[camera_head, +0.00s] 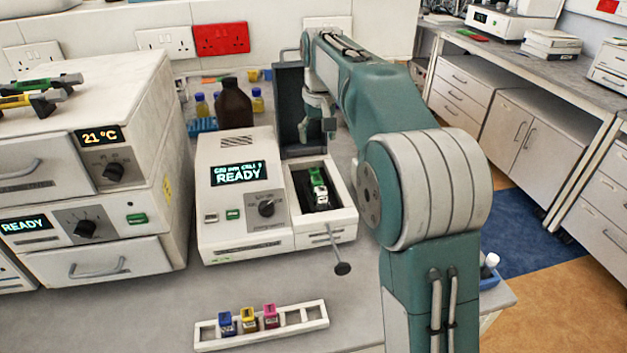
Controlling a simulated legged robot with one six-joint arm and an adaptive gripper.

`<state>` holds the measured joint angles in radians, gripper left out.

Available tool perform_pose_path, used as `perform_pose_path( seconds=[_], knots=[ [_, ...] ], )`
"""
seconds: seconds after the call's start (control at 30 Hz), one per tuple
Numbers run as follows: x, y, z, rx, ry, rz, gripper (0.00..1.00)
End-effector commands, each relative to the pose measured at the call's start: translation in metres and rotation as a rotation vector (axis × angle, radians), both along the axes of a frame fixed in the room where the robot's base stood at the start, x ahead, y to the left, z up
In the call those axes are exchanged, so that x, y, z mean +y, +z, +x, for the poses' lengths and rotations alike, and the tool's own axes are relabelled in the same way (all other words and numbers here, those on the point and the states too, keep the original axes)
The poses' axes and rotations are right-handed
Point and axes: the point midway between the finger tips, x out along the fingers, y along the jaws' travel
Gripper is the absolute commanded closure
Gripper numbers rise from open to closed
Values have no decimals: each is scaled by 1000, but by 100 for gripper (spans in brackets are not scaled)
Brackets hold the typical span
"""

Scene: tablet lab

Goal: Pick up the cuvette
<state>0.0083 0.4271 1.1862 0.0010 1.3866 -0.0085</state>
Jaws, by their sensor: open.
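A green-capped cuvette (318,186) stands in the dark open well of the white spectrophotometer (225,215), whose display reads READY. A white rack (290,322) at the front of the bench holds a blue cuvette (226,322), a yellow cuvette (249,320) and a pink cuvette (270,316); its slots at the right look empty. My gripper (316,132) hangs pointing down beyond the green-capped cuvette, in front of the raised dark lid. It is open and appears empty. It is small in the picture and its fingertips are hard to make out.
The raised lid (288,100) stands close behind my gripper. A brown bottle (234,104) and small capped bottles are at the back. A lever with a dark knob (342,268) sticks out in front. Stacked white instruments (95,180) fill the left. Bare bench lies around the rack.

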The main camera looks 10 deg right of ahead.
Motion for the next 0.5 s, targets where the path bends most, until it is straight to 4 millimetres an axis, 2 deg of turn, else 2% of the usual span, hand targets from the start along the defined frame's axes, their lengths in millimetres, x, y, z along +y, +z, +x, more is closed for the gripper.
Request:
perform_pose_path(
  seconds=[0.1, 0.27, 0.5],
  knots=[
    [-1, -9, 13, 15, 0, 0, 26],
    [-1, -17, 18, 23, 0, 0, 26],
    [0, -54, 22, 23, 0, 0, 26]
  ],
)
